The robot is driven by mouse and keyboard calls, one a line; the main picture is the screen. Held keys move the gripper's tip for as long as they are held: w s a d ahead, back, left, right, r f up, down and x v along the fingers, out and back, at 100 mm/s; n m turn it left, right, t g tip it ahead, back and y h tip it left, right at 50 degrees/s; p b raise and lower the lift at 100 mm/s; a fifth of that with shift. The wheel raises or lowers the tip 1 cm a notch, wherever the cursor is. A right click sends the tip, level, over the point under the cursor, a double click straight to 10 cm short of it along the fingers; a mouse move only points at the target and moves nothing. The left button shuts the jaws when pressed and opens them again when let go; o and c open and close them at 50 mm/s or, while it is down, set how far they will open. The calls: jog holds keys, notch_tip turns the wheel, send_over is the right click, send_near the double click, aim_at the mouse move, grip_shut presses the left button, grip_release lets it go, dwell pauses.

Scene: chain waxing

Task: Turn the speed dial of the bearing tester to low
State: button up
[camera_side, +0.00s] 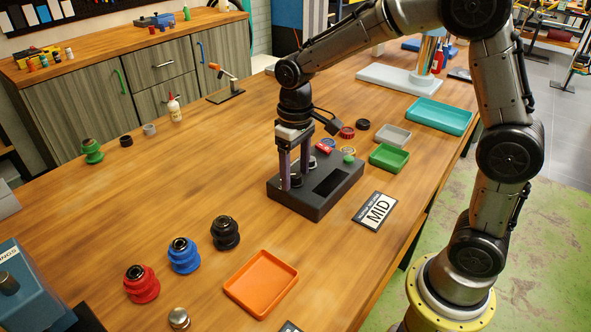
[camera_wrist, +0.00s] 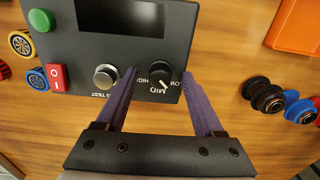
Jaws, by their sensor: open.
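The bearing tester is a dark grey box (camera_side: 318,190) on the wooden bench. My gripper (camera_side: 291,180) points straight down over its left part in the side view. In the wrist view the black speed dial (camera_wrist: 160,73) lies between the two purple fingers of my open gripper (camera_wrist: 159,72), with a gap on each side. The dial's white pointer line is towards the MID label; LOW is to its right and HIGH to its left, the lettering upside down. A silver TEST button (camera_wrist: 105,76) is left of the left finger.
The tester also carries a red rocker switch (camera_wrist: 57,77), a green button (camera_wrist: 41,20) and a dark display (camera_wrist: 136,18). An orange tray (camera_side: 262,283), a green tray (camera_side: 389,157) and bearing holders (camera_side: 225,233) stand around.

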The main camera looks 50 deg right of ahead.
aim_at(296, 174)
jog(key=shift+r, duration=0.1)
notch_tip(296, 174, up, 14)
jog(key=shift+f, duration=0.2)
dwell(0.3)
jog(key=s+d+r+t, duration=0.1)
jog(key=s+r+t, duration=0.3)
jog(key=s, duration=0.7)
jog(key=s+f+t, duration=0.1)
jog(key=s+f, duration=0.8)
jog(key=shift+s+d+t, duration=0.3)
jog(key=shift+s, duration=0.1)
